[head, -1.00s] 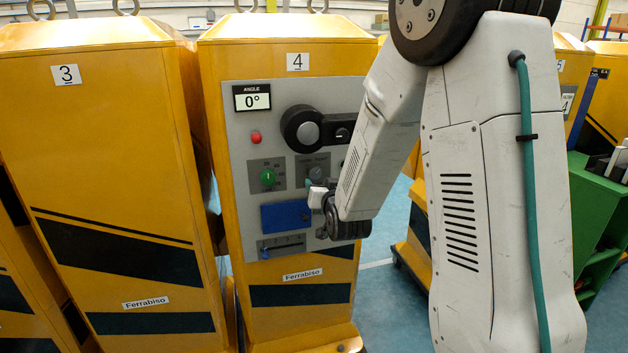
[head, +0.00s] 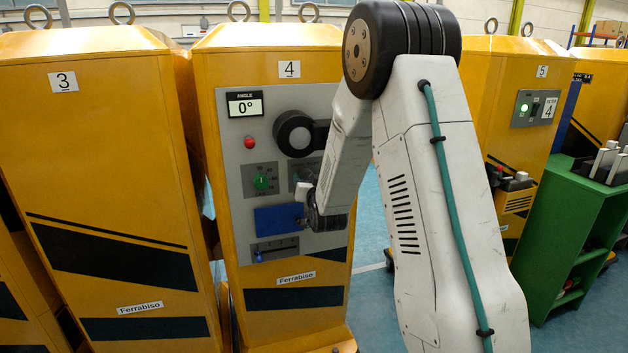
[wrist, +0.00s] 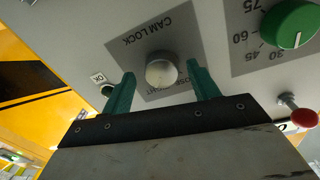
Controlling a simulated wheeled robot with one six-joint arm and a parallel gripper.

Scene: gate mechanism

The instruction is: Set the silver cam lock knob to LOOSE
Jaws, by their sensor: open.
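The silver cam lock knob (wrist: 161,70) is a round knob on a grey plate marked CAM LOCK (wrist: 150,42), which appears upside down in the wrist view. My gripper (wrist: 160,76) is open, with one green finger on each side of the knob. Gaps show between fingers and knob, and I cannot tell any contact. The position lettering by the knob is partly hidden by it and the fingers, so its setting is unclear. In the head view my gripper (head: 304,190) is at the panel of machine 4 and covers part of the cam lock plate.
A green shelf (head: 580,215) stands at right, machine 3 (head: 100,190) at left.

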